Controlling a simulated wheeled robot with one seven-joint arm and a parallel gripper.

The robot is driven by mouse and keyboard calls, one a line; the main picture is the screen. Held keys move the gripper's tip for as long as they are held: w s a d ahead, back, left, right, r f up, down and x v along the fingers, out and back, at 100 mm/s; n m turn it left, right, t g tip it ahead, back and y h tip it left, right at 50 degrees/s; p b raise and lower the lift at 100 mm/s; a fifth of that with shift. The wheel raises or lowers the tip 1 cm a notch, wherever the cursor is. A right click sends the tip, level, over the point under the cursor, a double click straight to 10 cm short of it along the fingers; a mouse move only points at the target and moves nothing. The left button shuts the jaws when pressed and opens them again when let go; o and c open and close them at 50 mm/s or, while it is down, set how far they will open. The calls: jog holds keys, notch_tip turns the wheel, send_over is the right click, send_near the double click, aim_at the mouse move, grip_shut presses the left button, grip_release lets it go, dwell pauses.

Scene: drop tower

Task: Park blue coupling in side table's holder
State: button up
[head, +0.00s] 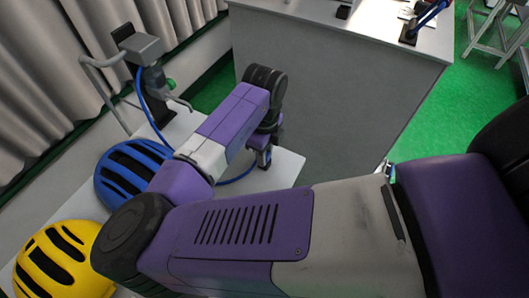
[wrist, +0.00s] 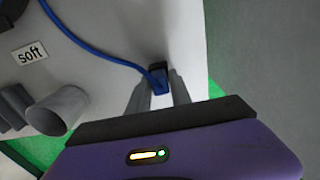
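The blue coupling (wrist: 159,84) sits at the end of a blue hose (wrist: 92,45), near the edge of the pale side table (wrist: 110,20). My gripper (wrist: 160,92) has one finger close on each side of the coupling and looks shut on it. A small black piece (wrist: 157,66) is right against the coupling's far end; it may be the holder, and I cannot tell whether the coupling is seated in it. In the head view my gripper (head: 263,157) is low over the side table (head: 286,167), with a bit of blue between the fingers; my arm hides much there.
A blue helmet (head: 128,172) and a yellow helmet (head: 62,262) are at the left. A grey fixture (head: 142,48) stands at the table's back. A "soft" label (wrist: 30,53) and a grey tube (wrist: 58,110) show in the wrist view. A large grey counter (head: 335,90) stands behind.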

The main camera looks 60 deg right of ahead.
jog(key=o, duration=0.3)
jog(key=shift+r, duration=0.1)
notch_tip(320, 180, up, 8)
jog(key=shift+f, duration=0.15)
dwell(0.7)
